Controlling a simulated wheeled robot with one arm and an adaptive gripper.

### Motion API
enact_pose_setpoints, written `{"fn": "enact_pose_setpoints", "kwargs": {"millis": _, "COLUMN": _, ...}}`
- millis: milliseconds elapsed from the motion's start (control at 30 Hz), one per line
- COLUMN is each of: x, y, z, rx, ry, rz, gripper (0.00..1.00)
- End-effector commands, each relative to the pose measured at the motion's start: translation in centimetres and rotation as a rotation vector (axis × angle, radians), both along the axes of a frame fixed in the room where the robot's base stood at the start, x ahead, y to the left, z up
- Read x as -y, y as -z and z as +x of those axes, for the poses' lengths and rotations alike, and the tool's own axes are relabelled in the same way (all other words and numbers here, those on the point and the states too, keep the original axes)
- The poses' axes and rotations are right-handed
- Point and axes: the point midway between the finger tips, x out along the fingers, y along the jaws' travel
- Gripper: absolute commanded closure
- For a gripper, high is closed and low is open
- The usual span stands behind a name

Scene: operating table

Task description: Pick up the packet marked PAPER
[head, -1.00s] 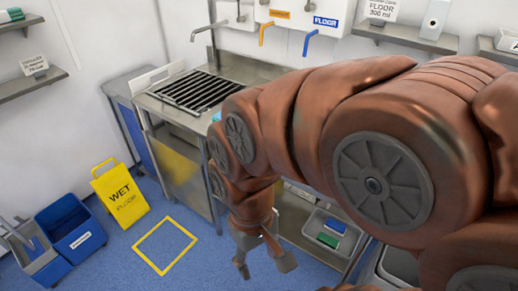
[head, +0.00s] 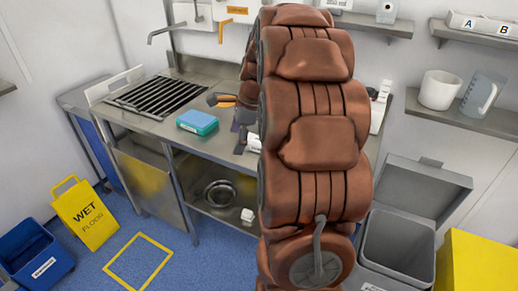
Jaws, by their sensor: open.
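No packet with a readable PAPER mark shows in the head view. A small white piece (head: 254,143) on the counter, at the left edge of my arm, is partly hidden and its marking is too small to read. My gripper (head: 231,110) is over the steel counter (head: 150,125), largely covered by my arm. Its grey fingers show apart, with nothing seen between them. A teal-topped box (head: 197,122) lies on the counter to the left of my gripper. My upright arm hides the counter's middle.
A slatted drainer (head: 158,95) fills the counter's left. A metal bowl (head: 220,193) and white block (head: 248,215) sit on the lower shelf. An open grey bin (head: 395,245) and yellow box (head: 480,262) stand right. A wet-floor sign (head: 88,215) stands left.

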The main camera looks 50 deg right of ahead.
Motion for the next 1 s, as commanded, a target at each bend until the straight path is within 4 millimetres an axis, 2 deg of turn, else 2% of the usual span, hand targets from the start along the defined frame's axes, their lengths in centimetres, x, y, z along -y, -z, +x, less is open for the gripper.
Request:
{"fn": "enact_pose_setpoints", "kwargs": {"millis": 33, "x": 2.7, "y": 0.9, "z": 0.4, "rx": 0.003, "ry": 0.109, "rz": 0.021, "gripper": 0.14}}
{"fn": "enact_pose_setpoints", "kwargs": {"millis": 200, "x": 9.2, "y": 1.9, "z": 1.0, "rx": 0.019, "ry": 0.404, "rz": 0.085, "gripper": 0.14}}
{"fn": "enact_pose_setpoints", "kwargs": {"millis": 367, "x": 12.6, "y": 2.4, "z": 0.9, "rx": 0.029, "ry": 0.558, "rz": 0.121, "gripper": 0.14}}
{"fn": "enact_pose_setpoints", "kwargs": {"millis": 500, "x": 13.5, "y": 2.9, "z": 1.0, "rx": 0.030, "ry": 0.602, "rz": 0.133, "gripper": 0.14}}
{"fn": "enact_pose_setpoints", "kwargs": {"millis": 1000, "x": 12.9, "y": 6.8, "z": 2.5, "rx": 0.029, "ry": 0.601, "rz": 0.134, "gripper": 0.14}}
